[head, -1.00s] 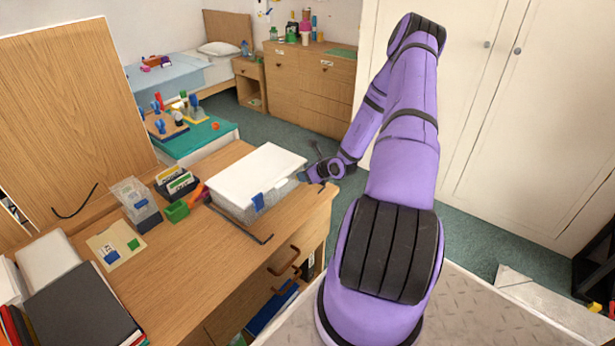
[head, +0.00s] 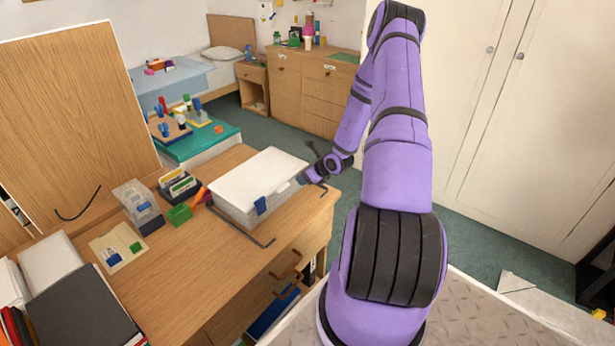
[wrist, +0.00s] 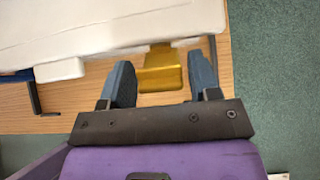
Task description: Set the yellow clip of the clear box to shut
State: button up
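The clear box (head: 236,214) has a white lid (head: 258,180) and stands on the wooden desk, with a blue clip (head: 261,205) on its front side. The yellow clip (wrist: 160,77) shows in the wrist view at the lid's edge, sticking outward from the box towards my gripper. My gripper (wrist: 160,64) is open, with one dark finger on each side of the yellow clip and visible gaps between. In the head view, my gripper (head: 308,180) is at the box's right end, and the yellow clip cannot be made out there.
A green block (head: 179,214), a card holder (head: 178,185) and a clear container (head: 137,203) stand left of the box. The desk's right edge is close under my gripper, with carpet beyond.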

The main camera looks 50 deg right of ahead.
jog(key=shift+o, duration=0.7)
jog(key=v, duration=1)
jog(key=shift+s+r, duration=0.3)
